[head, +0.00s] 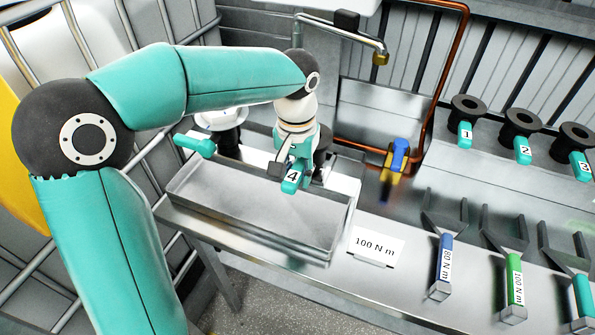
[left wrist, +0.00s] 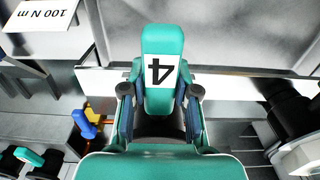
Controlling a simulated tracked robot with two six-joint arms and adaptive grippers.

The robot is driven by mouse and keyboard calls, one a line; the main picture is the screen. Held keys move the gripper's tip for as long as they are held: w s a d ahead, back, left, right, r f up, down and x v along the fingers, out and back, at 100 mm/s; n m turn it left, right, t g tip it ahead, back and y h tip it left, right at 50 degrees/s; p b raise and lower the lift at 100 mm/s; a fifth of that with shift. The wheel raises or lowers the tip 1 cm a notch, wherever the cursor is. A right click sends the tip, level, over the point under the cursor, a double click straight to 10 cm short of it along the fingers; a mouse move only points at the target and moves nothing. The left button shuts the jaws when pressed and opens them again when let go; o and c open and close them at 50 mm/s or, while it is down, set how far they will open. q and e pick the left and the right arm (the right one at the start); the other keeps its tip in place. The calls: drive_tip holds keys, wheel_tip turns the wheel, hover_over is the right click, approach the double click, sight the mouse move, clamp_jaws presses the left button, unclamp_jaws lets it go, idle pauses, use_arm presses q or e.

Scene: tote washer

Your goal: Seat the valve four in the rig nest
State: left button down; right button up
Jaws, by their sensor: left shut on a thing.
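Valve four is a teal handle with a white label 4 (head: 291,179), with a dark round body partly hidden behind my gripper. My left gripper (head: 297,158) is shut on it and holds it above the back right part of a shallow metal tray. In the left wrist view the valve's handle (left wrist: 163,45) points up the picture, between the two dark fingers (left wrist: 160,106). A white and dark round fitting (head: 225,122) stands left of the gripper, with a teal handle (head: 195,145) beside it. I cannot tell whether this is the rig nest. My right gripper is not in view.
The metal tray (head: 180,192) is at the bench front. A 100 N m card (head: 376,245) stands right of it. A blue and yellow tap (head: 397,160) is behind. Valves 1 (head: 465,133), 2 (head: 522,148) and 3 (head: 584,165) and several wrenches (head: 514,280) are to the right.

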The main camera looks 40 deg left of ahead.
use_arm(q)
drive_tip(key=shift+f, duration=0.3)
idle(0.6)
drive_tip(key=shift+c, duration=1.2)
unclamp_jaws()
drive_tip(key=shift+r, duration=0.1)
drive_tip(key=shift+r+p, duration=3.7)
drive_tip(key=shift+r, duration=0.75)
